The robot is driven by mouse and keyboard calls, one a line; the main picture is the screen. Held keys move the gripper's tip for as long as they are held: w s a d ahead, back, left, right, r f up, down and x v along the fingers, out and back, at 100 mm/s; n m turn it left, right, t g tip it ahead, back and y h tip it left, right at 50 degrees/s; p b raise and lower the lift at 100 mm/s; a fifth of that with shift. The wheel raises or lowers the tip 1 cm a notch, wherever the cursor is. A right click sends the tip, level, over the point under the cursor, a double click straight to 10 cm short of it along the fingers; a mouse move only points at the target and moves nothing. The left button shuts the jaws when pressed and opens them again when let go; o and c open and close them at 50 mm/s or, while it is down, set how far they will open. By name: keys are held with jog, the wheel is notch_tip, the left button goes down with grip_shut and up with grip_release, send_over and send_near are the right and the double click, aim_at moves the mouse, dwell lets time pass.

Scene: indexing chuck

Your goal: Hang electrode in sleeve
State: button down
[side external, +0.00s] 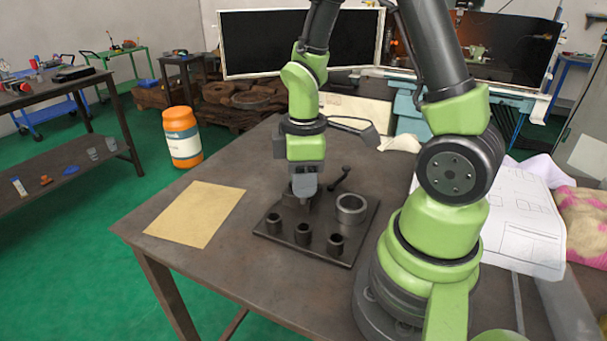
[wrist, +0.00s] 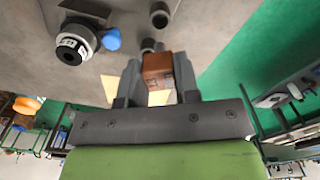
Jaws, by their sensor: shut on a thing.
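My gripper (side external: 304,190) points down over the back left part of a dark plate (side external: 313,252) on the bench. In the wrist view my gripper (wrist: 160,78) is shut on a brown, copper-coloured block (wrist: 157,64), which I take as the electrode. Its lower end is hard to make out in the side view. Three short dark sleeves stand along the plate's front: left (side external: 273,223), middle (side external: 302,234) and right (side external: 335,244). In the wrist view one sleeve (wrist: 160,15) is clear; others by the block are partly hidden.
A thick open ring (side external: 351,208) stands on the plate's right, with a black lever (side external: 340,179) behind it. The wrist view shows a round chuck-like part (wrist: 74,45) beside a blue knob (wrist: 111,39). A tan sheet (side external: 197,213) lies left of the plate; the bench front is clear.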

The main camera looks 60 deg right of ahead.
aim_at(304, 203)
jog(key=shift+f, duration=2.6)
jog(key=shift+f, duration=1.75)
jog(key=c, duration=0.8)
grip_release()
notch_tip(304, 203, up, 10)
